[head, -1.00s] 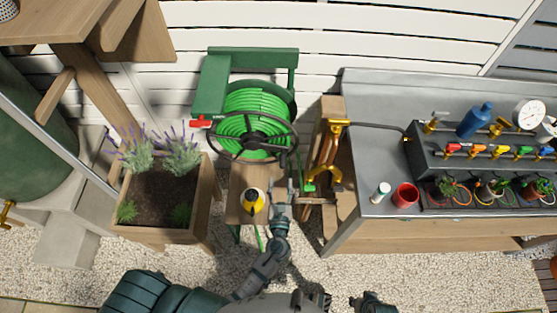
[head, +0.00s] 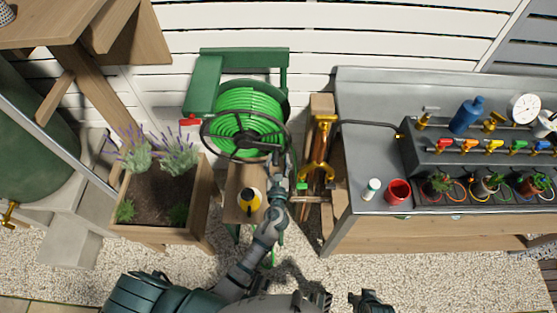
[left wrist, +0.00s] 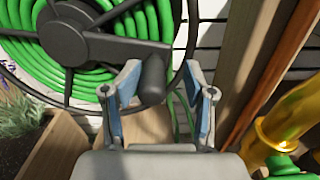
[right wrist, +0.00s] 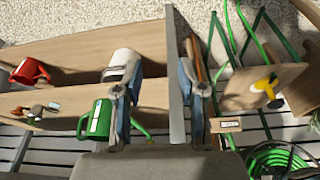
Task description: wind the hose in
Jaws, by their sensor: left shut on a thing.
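The green hose (head: 240,107) lies coiled on the reel, behind its dark handwheel (head: 207,142). In the left wrist view the hose coils (left wrist: 25,70) fill the upper left. The dark crank knob (left wrist: 153,80) sits at the end of the crank arm, on the wheel's right side. My left gripper (head: 278,160) is shut on this knob, with one finger on each side in the left wrist view (left wrist: 162,88). A loose green length of hose (head: 270,258) hangs below the reel. My right gripper (right wrist: 157,82) is open and empty, away from the reel.
A wooden stand with a yellow-and-black item (head: 249,201) is below the reel. A lavender planter (head: 158,232) is at left. A brass tap (head: 318,150) on a wooden post and a grey bench (head: 362,120) with a red mug (head: 398,192) are at right.

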